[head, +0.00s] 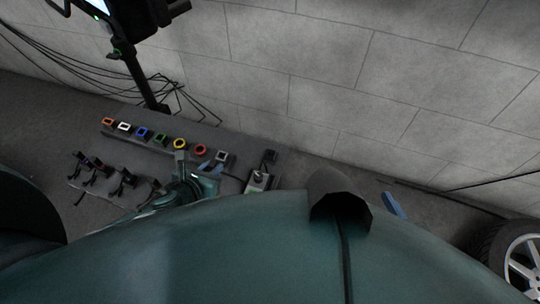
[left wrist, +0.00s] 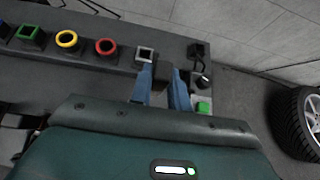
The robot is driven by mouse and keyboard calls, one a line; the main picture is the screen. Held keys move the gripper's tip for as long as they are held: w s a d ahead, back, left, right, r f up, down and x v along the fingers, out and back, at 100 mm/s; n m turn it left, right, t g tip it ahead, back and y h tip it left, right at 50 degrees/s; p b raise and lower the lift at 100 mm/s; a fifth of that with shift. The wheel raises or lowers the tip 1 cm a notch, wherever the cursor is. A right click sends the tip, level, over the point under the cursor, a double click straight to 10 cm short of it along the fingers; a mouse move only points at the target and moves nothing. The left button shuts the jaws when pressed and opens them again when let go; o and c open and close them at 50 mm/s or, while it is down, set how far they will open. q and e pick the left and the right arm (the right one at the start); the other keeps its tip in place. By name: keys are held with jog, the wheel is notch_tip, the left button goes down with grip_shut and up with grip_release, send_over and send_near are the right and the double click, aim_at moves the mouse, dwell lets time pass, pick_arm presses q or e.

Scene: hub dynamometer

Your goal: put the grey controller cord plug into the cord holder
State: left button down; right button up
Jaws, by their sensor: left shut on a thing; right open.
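My left gripper (head: 210,168) is over the right end of the dark bench. In the left wrist view its two blue fingers (left wrist: 163,92) are closed on a small dark grey piece between them, mostly hidden; it appears to be the plug. A grey square-framed socket (head: 222,156) sits just beyond the left finger and also shows in the left wrist view (left wrist: 145,54). A grey controller box (head: 258,181) with a dark knob is right of the gripper. A black block (head: 269,156) with a cord stands behind it; I cannot tell whether it is the cord holder. One blue finger of my right gripper (head: 393,205) shows.
Orange, white, blue, green, yellow and red (head: 200,150) sockets line the bench. Several dark clips (head: 125,180) stand at left. A black post (head: 140,75) and loose cables are behind. A wheel (head: 520,262) is at far right, near the block wall.

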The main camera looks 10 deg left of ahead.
pick_arm(q)
jog(key=shift+s+d+p, duration=0.25)
jog(key=shift+d+p, duration=0.05)
jog(key=shift+d, duration=1.45)
jog(key=shift+s+d+p, duration=0.25)
jog(key=shift+d+p, duration=0.05)
jog(key=shift+d, duration=1.5)
jog(key=shift+s+d+p, duration=0.25)
jog(key=shift+d+p, duration=0.05)
jog(key=shift+d, duration=1.45)
jog(key=w+d, duration=0.2)
jog(key=w, duration=1.3)
jog(key=shift+w, duration=0.2)
jog(key=shift+d+f+b, duration=0.1)
jog(key=shift+f+b, duration=1.15)
jog(key=shift+f, duration=0.7)
jog(key=shift+f, duration=0.1)
